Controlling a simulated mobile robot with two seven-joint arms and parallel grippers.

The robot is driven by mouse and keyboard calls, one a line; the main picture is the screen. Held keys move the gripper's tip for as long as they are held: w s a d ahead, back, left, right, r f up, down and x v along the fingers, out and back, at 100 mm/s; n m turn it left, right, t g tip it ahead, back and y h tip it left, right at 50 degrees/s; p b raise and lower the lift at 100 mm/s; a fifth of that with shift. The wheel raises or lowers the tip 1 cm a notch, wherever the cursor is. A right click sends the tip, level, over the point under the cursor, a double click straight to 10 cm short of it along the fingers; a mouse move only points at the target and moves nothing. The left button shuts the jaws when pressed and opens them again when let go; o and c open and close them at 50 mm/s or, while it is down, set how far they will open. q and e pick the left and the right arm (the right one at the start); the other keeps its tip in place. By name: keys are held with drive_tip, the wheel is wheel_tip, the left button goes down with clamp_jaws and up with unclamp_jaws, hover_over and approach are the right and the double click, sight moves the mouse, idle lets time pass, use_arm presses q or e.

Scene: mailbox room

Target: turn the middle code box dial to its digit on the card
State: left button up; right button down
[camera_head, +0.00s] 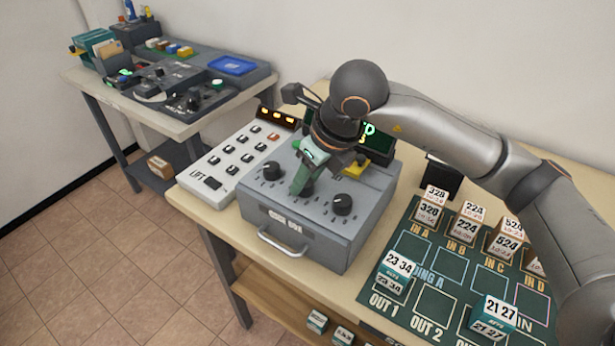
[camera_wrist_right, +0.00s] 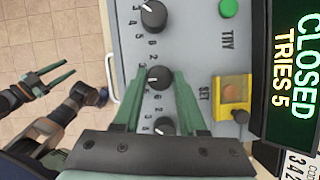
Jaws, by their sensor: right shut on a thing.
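The grey code box (camera_head: 330,238) has three black dials in a row. My right gripper (camera_head: 302,184) reaches down over the box and is shut on the middle dial (camera_wrist_right: 160,77), with one green finger on each side of it. The other dials show at the right (camera_head: 342,204) and left (camera_head: 272,170). The exact pointer reading of the middle dial is not clear. A white card (camera_wrist_right: 300,165) is partly visible in the wrist view, its digits cut off. The display (camera_wrist_right: 292,75) reads CLOSED, TRIES 5. My left gripper (camera_wrist_right: 72,68) is open and empty, away from the box.
A green TRY button (camera_wrist_right: 228,8) and a yellow-guarded SET button (camera_wrist_right: 232,92) sit on the box. A LIFT keypad (camera_head: 232,160) stands left of it. A green mat (camera_head: 440,250) with several numbered blocks lies right. A second table (camera_head: 150,113) stands behind left.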

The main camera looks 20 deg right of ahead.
drive_tip(key=c, duration=0.9)
unclamp_jaws()
drive_tip(key=o, duration=0.4)
drive_tip(key=shift+o, duration=0.2)
drive_tip(key=shift+r, duration=0.1)
drive_tip(key=v, duration=1.2)
drive_tip(key=shift+r, duration=0.15)
drive_tip(key=shift+s, duration=0.1)
drive_tip(key=shift+s, duration=0.1)
